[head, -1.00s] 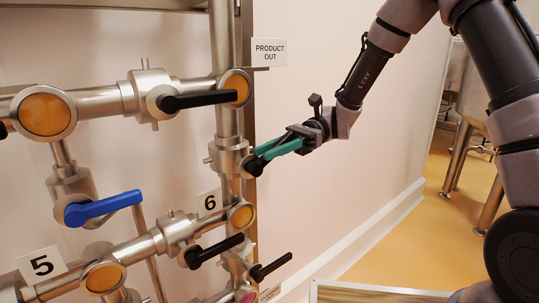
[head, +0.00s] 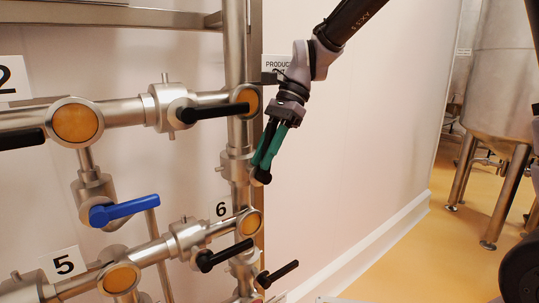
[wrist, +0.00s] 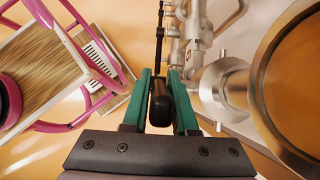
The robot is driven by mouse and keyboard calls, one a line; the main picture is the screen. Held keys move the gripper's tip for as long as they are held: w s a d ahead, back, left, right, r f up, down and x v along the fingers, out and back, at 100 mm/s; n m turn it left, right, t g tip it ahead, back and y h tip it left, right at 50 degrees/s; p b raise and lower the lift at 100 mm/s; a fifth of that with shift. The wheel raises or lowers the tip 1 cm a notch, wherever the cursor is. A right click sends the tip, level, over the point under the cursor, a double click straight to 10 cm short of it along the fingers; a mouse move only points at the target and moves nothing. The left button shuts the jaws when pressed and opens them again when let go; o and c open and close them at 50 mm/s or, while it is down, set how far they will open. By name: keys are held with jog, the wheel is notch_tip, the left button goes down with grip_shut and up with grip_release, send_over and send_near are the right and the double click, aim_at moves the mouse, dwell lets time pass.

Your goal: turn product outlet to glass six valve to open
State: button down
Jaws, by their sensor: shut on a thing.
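The outlet valve toward glass six (head: 236,164) sits on the vertical steel pipe, between the "PRODUCT OUT" sign and the number 6 sign (head: 221,210). My gripper (head: 266,160) comes down on it from above, its green fingers pointing down and slightly left. The fingers are shut on the valve's black handle (wrist: 160,103), seen between them in the wrist view. In the head view most of the handle is hidden by the fingers; a black end (head: 263,177) shows below them. The handle appears to run upward along the fingers.
Other black handles stick out close by, above (head: 218,112) and below (head: 278,273). A blue handle (head: 124,209) is at left. The "PRODUCT OUT" sign (head: 277,65) is partly behind my wrist. Steel tanks (head: 500,80) stand at right. The wall beside the pipe is clear.

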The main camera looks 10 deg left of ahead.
aim_at(268, 123)
jog(key=shift+s+a+t+h, duration=0.25)
jog(key=shift+t+h, duration=0.25)
jog(key=shift+t, duration=0.05)
jog(key=shift+s+a+t+h, duration=0.2)
jog(key=shift+s+t+h, duration=0.05)
jog(key=shift+t+h, duration=0.3)
jog(key=shift+s, duration=0.1)
jog(key=shift+s+a, duration=0.2)
dwell(0.7)
jog(key=c, duration=0.7)
grip_release()
jog(key=shift+s, duration=0.1)
jog(key=shift+f, duration=0.1)
jog(key=v, duration=1.1)
jog(key=shift+a, duration=0.15)
